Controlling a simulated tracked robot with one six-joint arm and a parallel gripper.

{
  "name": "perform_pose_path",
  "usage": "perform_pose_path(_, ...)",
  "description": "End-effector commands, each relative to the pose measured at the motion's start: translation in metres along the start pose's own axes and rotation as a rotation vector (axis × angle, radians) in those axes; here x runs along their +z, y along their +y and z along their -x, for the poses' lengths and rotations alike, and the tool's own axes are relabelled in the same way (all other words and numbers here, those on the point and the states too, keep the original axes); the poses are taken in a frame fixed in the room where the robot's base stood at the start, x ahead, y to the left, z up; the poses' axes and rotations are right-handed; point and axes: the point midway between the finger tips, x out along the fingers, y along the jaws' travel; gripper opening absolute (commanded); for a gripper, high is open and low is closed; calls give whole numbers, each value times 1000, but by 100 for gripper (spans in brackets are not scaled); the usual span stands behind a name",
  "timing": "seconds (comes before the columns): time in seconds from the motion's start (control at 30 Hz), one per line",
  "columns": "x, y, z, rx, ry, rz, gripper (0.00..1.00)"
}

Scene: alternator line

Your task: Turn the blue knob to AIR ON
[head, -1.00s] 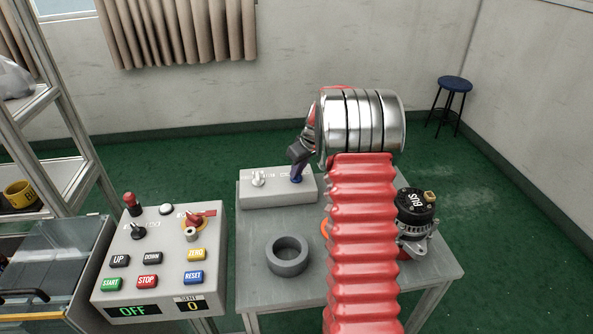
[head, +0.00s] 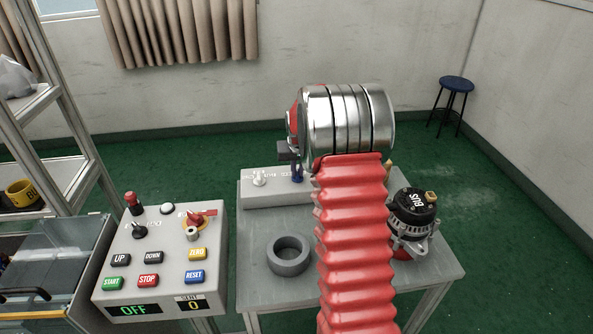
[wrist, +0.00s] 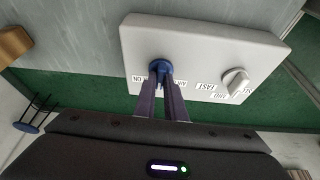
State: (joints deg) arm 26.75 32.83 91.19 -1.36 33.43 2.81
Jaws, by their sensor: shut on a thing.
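The blue knob (wrist: 160,70) sits on a light grey switch box (wrist: 205,42) on the table. My gripper (wrist: 161,82) is shut on the blue knob, with a finger on each side of it in the wrist view. White labels lie on both sides of the knob; the one at left ends in "ON", and the fingers partly cover the lettering. In the head view the blue knob (head: 297,176) shows below my wrist, and the switch box (head: 270,196) is partly behind my arm.
A white knob (wrist: 235,82) is on the same box. A grey ring (head: 289,256) and an alternator (head: 412,212) stand on the table (head: 262,290). A control panel (head: 160,255) is at left, and a blue stool (head: 455,88) stands at the back right.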

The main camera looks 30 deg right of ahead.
Motion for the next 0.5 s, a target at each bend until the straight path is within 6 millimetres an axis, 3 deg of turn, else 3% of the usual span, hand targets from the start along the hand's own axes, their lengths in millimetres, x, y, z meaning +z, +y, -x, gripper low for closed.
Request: perform_pose_path(0.5,0,-6,0,120,-2,-291,0)
